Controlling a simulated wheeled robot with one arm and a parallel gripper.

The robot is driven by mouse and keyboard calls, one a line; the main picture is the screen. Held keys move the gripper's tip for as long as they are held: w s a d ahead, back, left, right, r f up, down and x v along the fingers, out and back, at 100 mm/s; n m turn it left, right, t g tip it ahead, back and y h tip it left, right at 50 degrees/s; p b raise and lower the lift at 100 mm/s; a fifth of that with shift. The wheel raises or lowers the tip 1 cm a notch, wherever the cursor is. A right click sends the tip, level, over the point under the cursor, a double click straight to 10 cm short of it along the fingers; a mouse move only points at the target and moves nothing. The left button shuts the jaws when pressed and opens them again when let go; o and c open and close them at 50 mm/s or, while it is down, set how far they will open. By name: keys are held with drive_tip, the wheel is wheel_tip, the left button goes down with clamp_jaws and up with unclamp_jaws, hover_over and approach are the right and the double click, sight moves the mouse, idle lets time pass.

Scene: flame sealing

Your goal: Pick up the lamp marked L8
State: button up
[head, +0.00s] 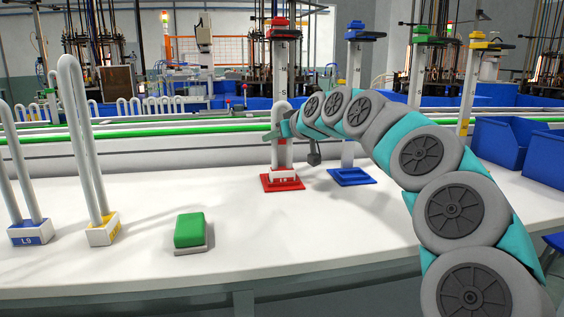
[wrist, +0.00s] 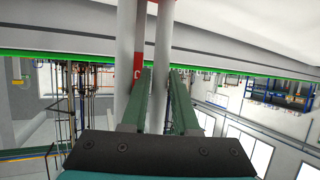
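A U-shaped lamp (head: 283,174) with a white base and red label stands upright on a red square plate (head: 283,185). The marking on its label is too small to read. My gripper (head: 283,128) is at this lamp's upper part. In the wrist view, two upright pale tubes (wrist: 161,50) show at my green fingers (wrist: 160,100). The right tube appears between the fingers, while the left one overlaps the left finger. The fingers are apart, but whether they press on a tube is unclear. A lamp with a blue base marked L9 (head: 30,232) stands far left.
A lamp with a yellow-labelled base (head: 103,230) stands right of L9. A green block (head: 189,230) on a grey base sits on the white table (head: 235,245). Blue bins (head: 500,142) are at the right.

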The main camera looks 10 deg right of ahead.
clamp_jaws()
idle(1.4)
